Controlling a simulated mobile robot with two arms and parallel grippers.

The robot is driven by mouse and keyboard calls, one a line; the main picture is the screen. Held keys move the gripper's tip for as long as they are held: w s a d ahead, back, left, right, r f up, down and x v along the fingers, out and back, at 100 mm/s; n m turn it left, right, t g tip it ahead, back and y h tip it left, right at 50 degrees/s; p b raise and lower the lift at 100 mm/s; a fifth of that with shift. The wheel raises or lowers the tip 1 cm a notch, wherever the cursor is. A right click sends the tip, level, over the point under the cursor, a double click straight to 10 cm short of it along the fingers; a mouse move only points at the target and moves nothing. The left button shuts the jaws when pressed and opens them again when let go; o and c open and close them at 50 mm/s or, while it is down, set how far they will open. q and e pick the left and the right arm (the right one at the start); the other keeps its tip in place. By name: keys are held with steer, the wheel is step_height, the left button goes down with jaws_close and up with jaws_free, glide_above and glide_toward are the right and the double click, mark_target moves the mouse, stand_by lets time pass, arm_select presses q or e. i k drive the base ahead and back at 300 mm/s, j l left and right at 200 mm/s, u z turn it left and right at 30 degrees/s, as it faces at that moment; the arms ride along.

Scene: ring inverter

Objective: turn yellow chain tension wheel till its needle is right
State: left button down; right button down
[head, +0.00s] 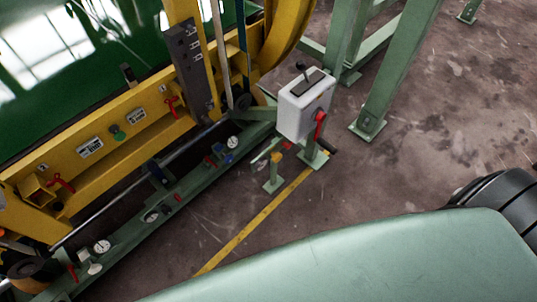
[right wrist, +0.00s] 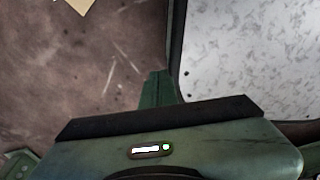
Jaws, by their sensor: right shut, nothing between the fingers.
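A small yellow part (head: 276,157) tops a short green post (head: 273,184) beside the green rail in the head view. It may be the chain tension wheel, but it is too small to tell. A white round dial (head: 232,142) sits near the rail's far end; its needle is too small to read. More dials, such as one white dial (head: 102,246), sit at the near end. My right gripper (right wrist: 158,84) is shut and empty in the right wrist view, with no wheel at its fingers. My left gripper is not in view.
A grey-white control box (head: 304,104) with a red handle (head: 319,122) stands right of the rail. A large yellow frame (head: 115,125) fills the left. Green steel legs (head: 395,75) stand at the back. A pale speckled panel (right wrist: 255,60) lies close right of my right gripper.

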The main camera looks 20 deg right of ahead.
mark_target(276, 157)
steer(key=z, duration=0.85)
